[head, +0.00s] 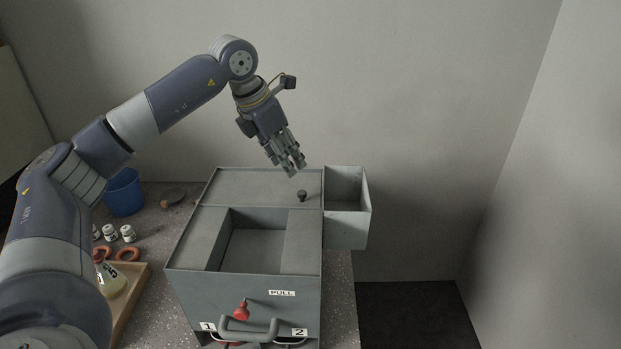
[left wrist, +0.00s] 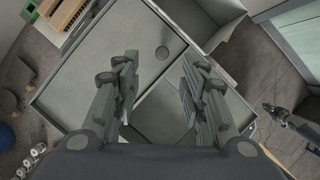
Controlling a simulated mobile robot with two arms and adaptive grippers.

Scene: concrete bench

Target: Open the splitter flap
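The splitter is a grey metal box (head: 190,255) on the bench. In front of the panel is a square opening (head: 255,248).
An open grey bin (head: 347,222) sits at the box's right side. The front has a PULL label (head: 282,293), a red knob (head: 241,310) and a grey handle (head: 249,331). At left are a blue bucket (head: 124,192), white jars (head: 128,233) and a wooden tray (head: 136,292).

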